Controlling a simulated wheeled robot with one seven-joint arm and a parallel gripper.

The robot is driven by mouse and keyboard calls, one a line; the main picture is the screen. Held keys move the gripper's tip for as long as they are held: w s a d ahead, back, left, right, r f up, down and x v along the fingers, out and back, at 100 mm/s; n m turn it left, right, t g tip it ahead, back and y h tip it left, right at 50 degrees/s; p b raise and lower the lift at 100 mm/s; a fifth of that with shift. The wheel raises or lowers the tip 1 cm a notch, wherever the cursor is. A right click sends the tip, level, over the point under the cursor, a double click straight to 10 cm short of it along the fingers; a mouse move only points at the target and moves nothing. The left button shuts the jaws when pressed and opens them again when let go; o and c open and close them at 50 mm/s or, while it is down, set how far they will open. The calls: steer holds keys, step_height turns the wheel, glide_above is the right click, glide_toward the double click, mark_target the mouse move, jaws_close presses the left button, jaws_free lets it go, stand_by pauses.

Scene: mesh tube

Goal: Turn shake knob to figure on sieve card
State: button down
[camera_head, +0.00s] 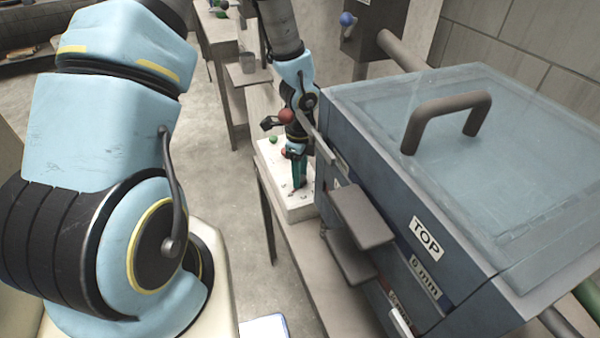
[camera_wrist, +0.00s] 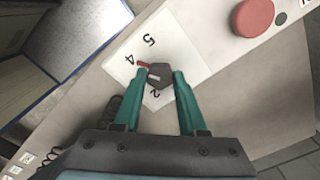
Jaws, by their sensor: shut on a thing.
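The shake knob (camera_wrist: 159,77) is dark and angular, on a white dial plate (camera_wrist: 180,45) with the figures 5, 4 and 2 showing; other figures are hidden. A red pointer mark on the knob points toward the 4. My gripper (camera_wrist: 160,82) has its teal fingers on either side of the knob, shut on it. In the head view my gripper (camera_head: 299,178) reaches down to the white control box (camera_head: 300,212). A blue-edged white card (camera_head: 263,328) is partly visible at the bottom; I cannot read it or tell whether it is the sieve card.
A red button (camera_wrist: 253,17) sits beside the dial plate. The large blue sieve box (camera_head: 480,190) stands close to the right of my arm. It has a clear lid, dark handle (camera_head: 445,112) and labels reading TOP (camera_head: 426,239) and 6 mm (camera_head: 425,277). Dark ledges (camera_head: 360,217) jut from its side.

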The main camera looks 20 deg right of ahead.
steer(key=shift+c, duration=2.3)
jaws_free()
step_height(320, 180, up, 11)
steer(key=shift+d, duration=0.1)
